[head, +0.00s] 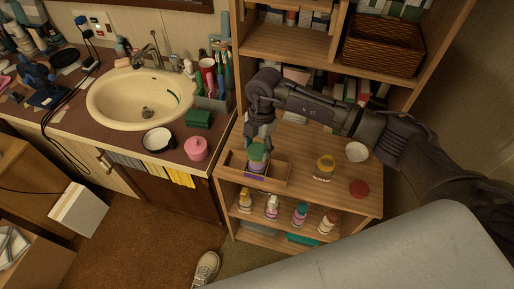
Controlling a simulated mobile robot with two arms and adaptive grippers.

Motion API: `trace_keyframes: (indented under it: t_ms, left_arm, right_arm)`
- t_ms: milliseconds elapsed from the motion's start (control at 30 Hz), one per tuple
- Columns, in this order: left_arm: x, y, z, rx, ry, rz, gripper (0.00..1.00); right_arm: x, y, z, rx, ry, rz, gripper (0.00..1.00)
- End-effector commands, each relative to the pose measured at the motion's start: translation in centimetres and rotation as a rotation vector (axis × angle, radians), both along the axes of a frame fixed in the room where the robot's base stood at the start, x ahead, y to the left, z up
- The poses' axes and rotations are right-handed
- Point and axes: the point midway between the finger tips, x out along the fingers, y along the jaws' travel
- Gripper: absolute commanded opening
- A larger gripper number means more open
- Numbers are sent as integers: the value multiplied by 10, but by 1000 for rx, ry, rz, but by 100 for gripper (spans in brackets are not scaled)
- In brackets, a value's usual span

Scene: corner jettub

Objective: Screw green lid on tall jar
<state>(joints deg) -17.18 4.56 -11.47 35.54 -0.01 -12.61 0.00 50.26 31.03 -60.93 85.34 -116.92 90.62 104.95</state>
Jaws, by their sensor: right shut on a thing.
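A jar with a purple label (255,168) stands upright in a small wooden tray (276,180) on the shelf unit. The green lid (258,150) is at the jar's mouth. It looks seated there, but I cannot tell whether it is threaded. My right gripper (259,139) points down from above and is shut on the green lid. Its fingers hide part of the lid's top. My left gripper is not in view.
A yellow-lidded jar (324,168), a white bowl (357,152) and a red lid (359,188) are on the same wooden surface (310,150). Several bottles stand on the shelf below. A sink counter (215,150) with a pink pot (196,148) is to the left.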

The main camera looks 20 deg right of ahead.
Motion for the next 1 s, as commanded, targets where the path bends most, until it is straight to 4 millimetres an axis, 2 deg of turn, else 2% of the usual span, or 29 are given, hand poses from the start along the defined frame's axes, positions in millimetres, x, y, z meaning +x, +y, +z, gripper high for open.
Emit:
trace_keyframes:
  t_ms: [300,333,500,833,1000]
  left_arm:
    - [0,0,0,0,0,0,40]
    - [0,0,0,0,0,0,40]
    - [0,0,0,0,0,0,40]
    - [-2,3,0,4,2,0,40]
    - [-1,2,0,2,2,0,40]
  right_arm:
    - [0,0,0,1,-1,-8,43]
    - [0,0,0,1,-1,-8,61]
    - [0,0,0,1,-1,-7,87]
    - [0,0,1,1,-1,-7,87]
    - [2,-2,20,2,-3,-7,87]
